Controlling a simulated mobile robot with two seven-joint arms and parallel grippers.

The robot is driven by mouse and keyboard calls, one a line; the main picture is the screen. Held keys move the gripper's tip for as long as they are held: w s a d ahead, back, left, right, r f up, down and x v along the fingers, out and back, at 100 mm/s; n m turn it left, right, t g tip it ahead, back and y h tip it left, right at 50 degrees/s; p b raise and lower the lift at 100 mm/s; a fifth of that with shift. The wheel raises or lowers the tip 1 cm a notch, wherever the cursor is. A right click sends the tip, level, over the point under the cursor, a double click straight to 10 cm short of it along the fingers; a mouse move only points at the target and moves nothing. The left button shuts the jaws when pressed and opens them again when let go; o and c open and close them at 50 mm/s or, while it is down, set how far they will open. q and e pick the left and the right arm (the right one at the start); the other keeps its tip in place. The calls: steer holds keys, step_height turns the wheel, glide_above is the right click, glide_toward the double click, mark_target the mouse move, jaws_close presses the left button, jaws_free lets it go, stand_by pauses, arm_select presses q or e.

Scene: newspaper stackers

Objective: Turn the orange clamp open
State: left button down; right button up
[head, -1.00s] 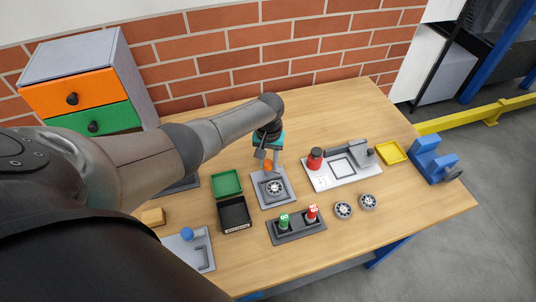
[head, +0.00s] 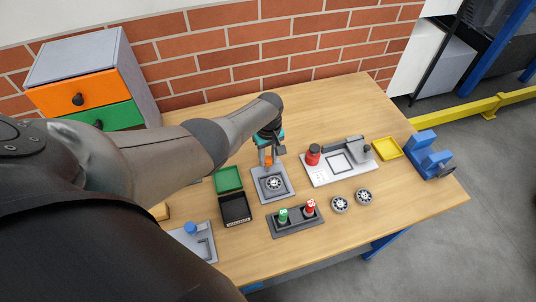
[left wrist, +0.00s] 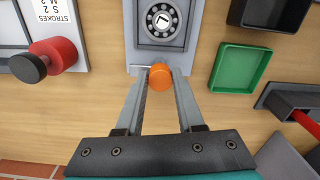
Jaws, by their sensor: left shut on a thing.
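The orange clamp (left wrist: 160,77) shows in the left wrist view as a rounded orange knob at the edge of a grey plate (left wrist: 134,40). My left gripper (left wrist: 160,80) has one finger on each side of the knob and is shut on it. In the head view the gripper (head: 267,156) reaches down at the back edge of the plate (head: 286,186), and only a little of the orange clamp (head: 268,161) shows between the fingers. A round bearing-like part (head: 273,183) lies in the plate's middle. My right gripper is not in view.
A white board with a red cylinder (head: 313,155) is to the right.

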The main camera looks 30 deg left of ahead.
mark_target(268, 158)
arm_select(q)
steer(key=shift+a+r, duration=0.1)
stand_by(0.3)
steer(key=c, duration=0.5)
jaws_free()
steer(key=shift+r+p, duration=0.75)
steer(key=shift+r, duration=0.65)
steer(key=shift+w+r, duration=0.1)
steer(key=shift+r, duration=0.9)
step_height(268, 158, up, 10)
steer(key=shift+r, duration=0.2)
